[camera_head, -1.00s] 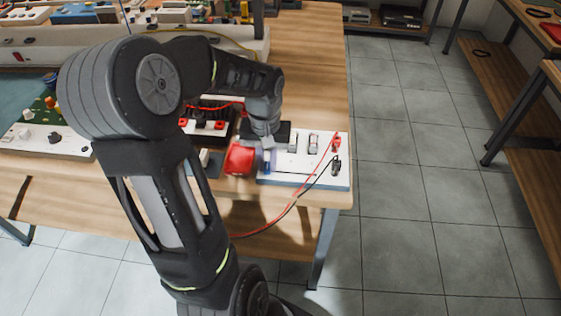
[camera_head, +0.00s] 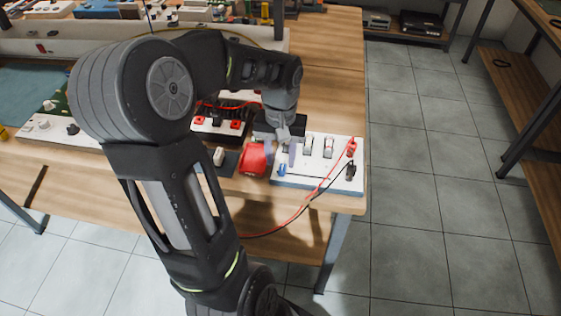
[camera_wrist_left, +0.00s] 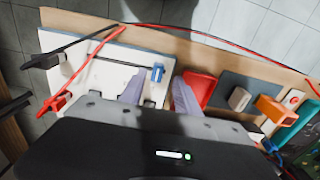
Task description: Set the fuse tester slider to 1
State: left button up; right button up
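The fuse tester (camera_head: 318,180) is a white panel at the right front corner of the wooden table. Its blue slider (camera_head: 282,170) sits at the left end of a dark slot along the panel's front. In the left wrist view the slider (camera_wrist_left: 157,72) is at the slot's right end. My left gripper (camera_head: 284,150) hangs over the panel, just behind the slider. In the wrist view its two pale fingers (camera_wrist_left: 158,84) are apart with the slider showing between and just beyond their tips; I see no contact. My right gripper is not in view.
A red object (camera_head: 256,158) stands directly left of the panel. Red and black leads (camera_head: 318,190) run from the panel's right side and droop over the table's front edge. Fuse-like parts (camera_head: 318,146) stand behind the slot. The floor to the right is clear.

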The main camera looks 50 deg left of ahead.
aim_at(280, 167)
pick_arm(q)
notch_tip(280, 167, up, 5)
jog(key=shift+r, duration=0.1)
dwell(0.7)
